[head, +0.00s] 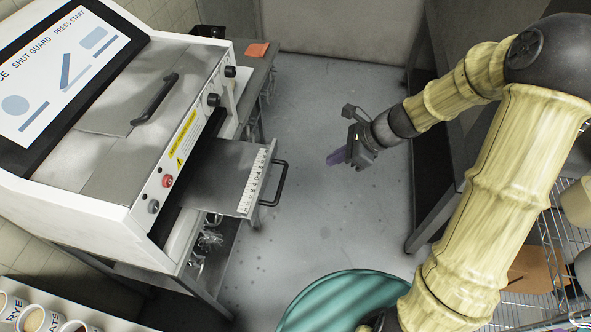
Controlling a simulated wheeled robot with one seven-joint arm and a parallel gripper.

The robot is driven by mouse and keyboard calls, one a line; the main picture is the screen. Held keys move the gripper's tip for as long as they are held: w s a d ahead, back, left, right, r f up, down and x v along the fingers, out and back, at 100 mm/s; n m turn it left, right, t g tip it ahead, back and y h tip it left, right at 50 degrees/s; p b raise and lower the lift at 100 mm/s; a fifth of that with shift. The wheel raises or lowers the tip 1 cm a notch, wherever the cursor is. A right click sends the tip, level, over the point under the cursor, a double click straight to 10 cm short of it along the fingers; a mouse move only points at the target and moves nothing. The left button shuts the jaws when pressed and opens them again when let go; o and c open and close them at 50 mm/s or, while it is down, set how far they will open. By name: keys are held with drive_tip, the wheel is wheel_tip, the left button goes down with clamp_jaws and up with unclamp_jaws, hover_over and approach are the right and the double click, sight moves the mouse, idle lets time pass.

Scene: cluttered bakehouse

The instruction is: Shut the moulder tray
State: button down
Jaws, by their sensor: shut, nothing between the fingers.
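The moulder tray (221,173) is a flat grey metal tray pulled out from the front of the white moulder (192,150). It has a ruler strip along its outer edge and a dark bar handle (281,184) on its front. My gripper (338,157) is shut and empty, to the right of the handle and apart from it, with its purple fingers pointing left toward the tray. The tray's inner part is hidden inside the moulder.
A teal round bin (345,302) stands at the bottom centre. A dark table (440,205) and a wire shelf (550,250) are on the right. Labelled tubs (40,319) stand at bottom left. Grey floor (325,100) is clear between moulder and table.

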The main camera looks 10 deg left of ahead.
drive_tip(key=a+r+p+x, duration=0.1)
drive_tip(key=a+x, duration=0.1)
drive_tip(key=x, duration=1.1)
drive_tip(key=shift+r+p, duration=0.3)
drive_tip(key=shift+a, duration=0.1)
